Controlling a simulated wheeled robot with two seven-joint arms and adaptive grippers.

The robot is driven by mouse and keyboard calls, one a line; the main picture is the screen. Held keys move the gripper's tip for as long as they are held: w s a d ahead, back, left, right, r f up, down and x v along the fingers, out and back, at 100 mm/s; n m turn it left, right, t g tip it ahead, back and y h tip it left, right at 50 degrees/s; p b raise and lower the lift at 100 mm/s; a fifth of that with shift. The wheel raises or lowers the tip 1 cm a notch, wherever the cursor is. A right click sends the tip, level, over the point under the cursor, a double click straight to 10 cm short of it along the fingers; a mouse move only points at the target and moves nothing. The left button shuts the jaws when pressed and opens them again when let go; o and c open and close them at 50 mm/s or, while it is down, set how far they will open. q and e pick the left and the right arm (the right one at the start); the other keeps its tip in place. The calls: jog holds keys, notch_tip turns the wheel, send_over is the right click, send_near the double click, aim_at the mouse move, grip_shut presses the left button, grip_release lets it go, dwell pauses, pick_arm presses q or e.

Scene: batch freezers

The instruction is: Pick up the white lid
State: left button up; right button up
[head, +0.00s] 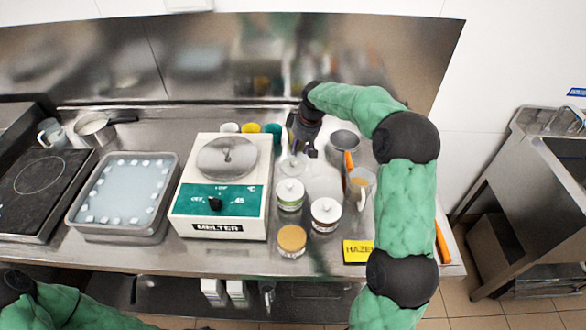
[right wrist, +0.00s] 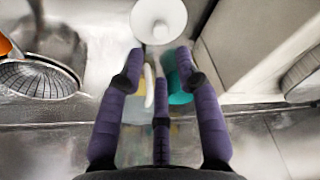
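A round white lid with a small knob (head: 293,165) lies on the steel counter between the melter and the metal bowl. It also shows as a white disc at the top of the right wrist view (right wrist: 158,20). My right gripper (head: 302,151) hangs just behind the lid, its fingers pointing down. In the right wrist view its purple fingers (right wrist: 159,72) are spread apart with nothing held, and the lid is beyond the fingertips. I cannot tell its exact height. My left arm shows at the bottom left of the head view, but its gripper is out of view.
The melter (head: 254,222) stands left of the lid. White-lidded jars (head: 290,194) (head: 326,214) and an orange-topped jar (head: 291,240) stand in front. A metal bowl (head: 345,141) and glass jug (head: 358,190) are to the right; a teal cup (right wrist: 178,84) stands behind.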

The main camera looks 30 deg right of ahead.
send_over(293, 161)
jog(key=s, duration=0.2)
jog(key=f, duration=0.2)
jog(key=f+b, duration=0.1)
jog(key=f, duration=0.1)
jog(key=shift+w+d, duration=0.1)
jog(key=shift+d, duration=0.15)
jog(key=b+x, duration=0.1)
jog(key=x, duration=0.4)
jog(key=shift+b, duration=0.4)
jog(key=c, duration=0.6)
jog(key=shift+r, duration=0.15)
